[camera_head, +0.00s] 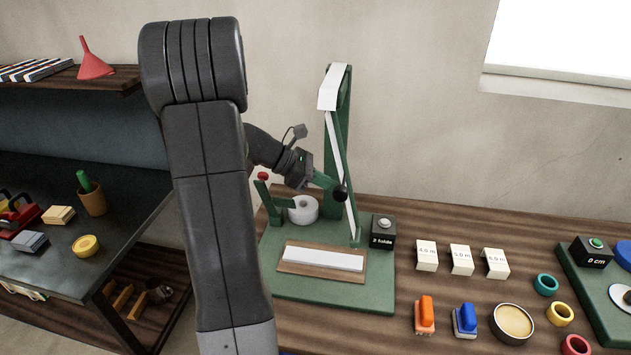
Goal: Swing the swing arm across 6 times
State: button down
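A green folding stand (336,294) stands on the wooden table. A white strip (337,150) runs from the top of its tall post down to the base. A green bar (322,181), which looks like the swing arm, ends in a black ball (340,193) in front of the post and strip. My gripper (306,172) is at the left end of this bar, left of the ball. Its fingers are small and dark, so I cannot tell if they grip the bar. A black box with a white button (382,232) sits on the base; its label reads "folds" after a number, possibly 3.
A white roll (303,211) and a red-knobbed green post (263,178) are left of the bar. A white pad (322,259) lies on a wooden board in front. Marked white blocks (461,260) and clips are at right. My arm hides part of the left side.

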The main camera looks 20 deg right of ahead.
jog(key=shift+d, duration=0.15)
jog(key=shift+s+d+r, duration=0.1)
jog(key=shift+s+d, duration=0.35)
jog(key=shift+d, duration=0.15)
